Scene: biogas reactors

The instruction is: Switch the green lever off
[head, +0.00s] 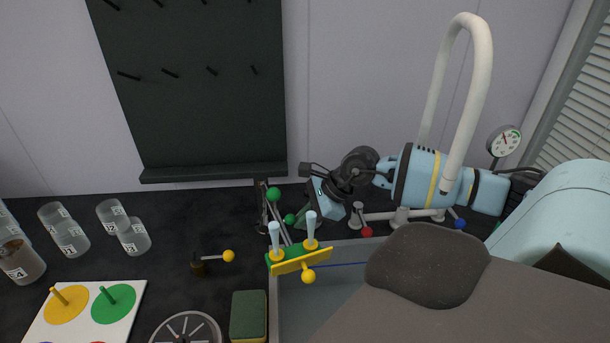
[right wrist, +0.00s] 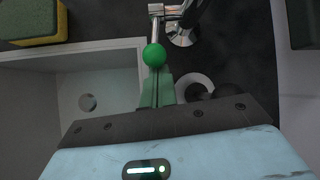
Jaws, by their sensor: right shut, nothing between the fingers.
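The chrome tap fixture (head: 263,208) stands behind the sink and carries green ball knobs. One green knob (head: 274,194) is higher; a second green knob (head: 290,218) sits lower, beside my right gripper (head: 302,217). I cannot tell for sure which knob is the lever's. In the right wrist view, a green ball (right wrist: 154,55) on a chrome rod lies just beyond the tips of my right gripper (right wrist: 156,74). The gripper is shut and empty. Whether the tips touch the ball cannot be told. My left gripper is not in view.
The sink (head: 320,300) lies in front, with a sponge (head: 248,316) on its left. Red (head: 367,231), blue (head: 460,224) and yellow (head: 228,256) knobs stand around. Glass jars (head: 72,238) are far left.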

